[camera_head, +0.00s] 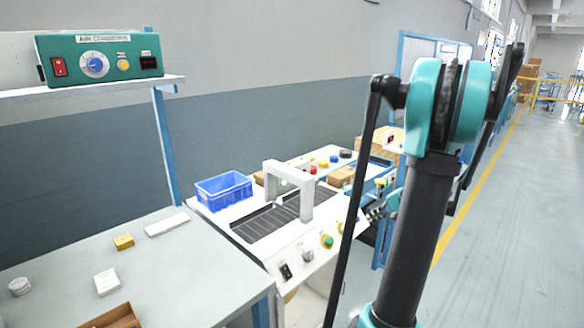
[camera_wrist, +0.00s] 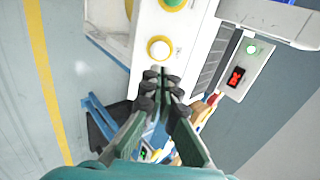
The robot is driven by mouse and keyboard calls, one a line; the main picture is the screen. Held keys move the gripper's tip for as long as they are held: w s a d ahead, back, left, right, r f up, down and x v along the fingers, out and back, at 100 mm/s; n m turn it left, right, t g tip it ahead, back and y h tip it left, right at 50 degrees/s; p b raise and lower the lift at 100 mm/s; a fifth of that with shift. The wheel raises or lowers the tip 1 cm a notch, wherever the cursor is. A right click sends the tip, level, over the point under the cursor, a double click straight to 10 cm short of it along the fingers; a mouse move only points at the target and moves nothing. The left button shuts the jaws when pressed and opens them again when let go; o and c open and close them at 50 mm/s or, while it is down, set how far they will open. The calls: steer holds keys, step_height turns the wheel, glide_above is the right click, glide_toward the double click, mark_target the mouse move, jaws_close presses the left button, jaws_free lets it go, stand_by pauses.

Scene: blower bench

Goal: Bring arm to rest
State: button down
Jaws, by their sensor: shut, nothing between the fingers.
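My gripper (camera_wrist: 162,85) shows in the wrist view with its dark fingers together and nothing between them. In the head view my gripper (camera_head: 378,208) is small and partly hidden behind my own arm, at the right end of the white blower bench (camera_head: 222,221). My arm stands raised in the right half of the head view, bent at a high joint.
A blue bin (camera_head: 223,189) and a white arch (camera_head: 288,168) stand on the bench. A grey table (camera_head: 190,262) at left holds small boxes. A teal control box (camera_head: 98,58) sits on a shelf. Floor (camera_head: 480,250) at right is clear.

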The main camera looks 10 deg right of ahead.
steer(key=s+a+f+n+g+h, duration=0.1)
steer(key=s+a+n+g, duration=0.3)
steer(key=a, duration=0.6)
steer(key=s+a+f+n+h, duration=0.2)
steer(key=s+a, duration=0.3)
steer(key=s, duration=0.4)
steer(key=s+a+f+n+t+h, duration=0.1)
steer(key=s+a+f+n+h, duration=0.1)
steer(key=s, duration=0.7)
steer(key=a+f+n, duration=0.1)
steer(key=a+n, duration=0.1)
steer(key=a, duration=0.1)
steer(key=shift+s+f, duration=0.15)
steer(key=shift+f, duration=0.05)
stand_by(3.8)
